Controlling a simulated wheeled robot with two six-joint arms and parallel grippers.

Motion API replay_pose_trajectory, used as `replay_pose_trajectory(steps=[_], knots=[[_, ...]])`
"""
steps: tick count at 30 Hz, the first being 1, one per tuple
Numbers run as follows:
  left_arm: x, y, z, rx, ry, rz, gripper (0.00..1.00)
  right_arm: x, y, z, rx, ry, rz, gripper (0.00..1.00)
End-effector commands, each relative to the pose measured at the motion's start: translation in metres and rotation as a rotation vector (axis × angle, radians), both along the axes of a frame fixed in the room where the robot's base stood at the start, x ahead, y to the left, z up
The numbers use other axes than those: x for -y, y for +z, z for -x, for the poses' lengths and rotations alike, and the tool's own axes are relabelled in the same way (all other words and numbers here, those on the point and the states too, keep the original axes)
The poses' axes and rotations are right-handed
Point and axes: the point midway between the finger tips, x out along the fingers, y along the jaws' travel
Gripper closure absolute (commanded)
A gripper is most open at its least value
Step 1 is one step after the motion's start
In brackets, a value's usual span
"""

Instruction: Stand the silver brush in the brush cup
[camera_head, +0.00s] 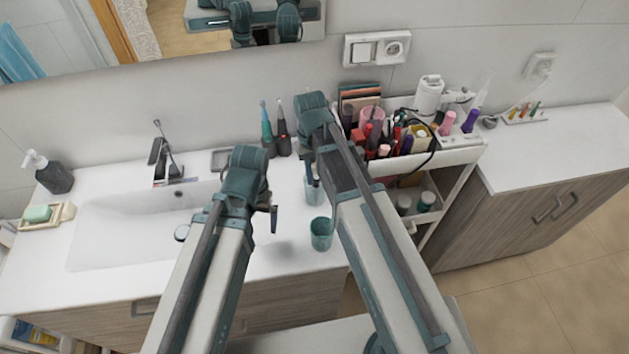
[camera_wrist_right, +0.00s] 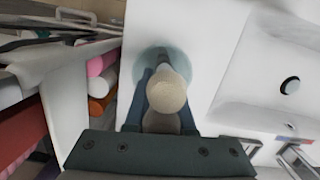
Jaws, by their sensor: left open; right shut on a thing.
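My right gripper (camera_wrist_right: 160,84) is shut on the silver brush, whose round beige bristle head (camera_wrist_right: 167,95) points at the camera in the right wrist view. Its handle is hidden below the head. A teal, see-through cup (camera_wrist_right: 148,62) lies under the fingers there; I cannot tell whether the handle is inside it. In the head view, the right gripper (camera_head: 312,178) points down at a teal cup (camera_head: 314,194) on the counter. A second teal cup (camera_head: 321,236) stands nearer the front edge. My left gripper (camera_head: 273,217) is open and empty, left of the cups.
A white cart (camera_head: 462,156) full of cosmetics stands right of the counter. A sink (camera_head: 115,228) with a tap (camera_head: 160,160) is at the left. Two electric toothbrushes (camera_head: 283,135) stand near the wall behind the grippers. Clear counter lies between sink and cups.

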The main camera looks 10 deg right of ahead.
Motion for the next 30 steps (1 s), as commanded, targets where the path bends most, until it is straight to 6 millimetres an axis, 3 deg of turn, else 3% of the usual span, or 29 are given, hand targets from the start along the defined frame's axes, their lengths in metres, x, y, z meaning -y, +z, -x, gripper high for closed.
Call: replay_pose_trajectory(steps=[1, 13, 14, 16, 30], knots=[[0.0, -0.007, 0.0, 0.0, 0.0, 0.0, 0.0, 0.0, -0.007, 0.0, 0.0, 0.0, 0.0, 1.0], [0.0, -0.009, 0.0, 0.0, 0.001, 0.0, 0.0, 0.0, -0.009, 0.0, 0.0, 0.0, 0.0, 1.0], [0.0, -0.008, 0.0, 0.0, 0.001, 0.0, 0.0, 0.0, -0.008, 0.0, 0.0, 0.0, 0.0, 0.74], [0.0, -0.007, 0.0, 0.0, 0.001, 0.0, 0.0, 0.0, -0.007, 0.0, 0.0, 0.0, 0.0, 0.65], [0.0, 0.003, 0.0, 0.0, 0.0, 0.0, 0.0, 0.0, 0.003, -0.001, 0.0, 0.0, 0.0, 0.65]])
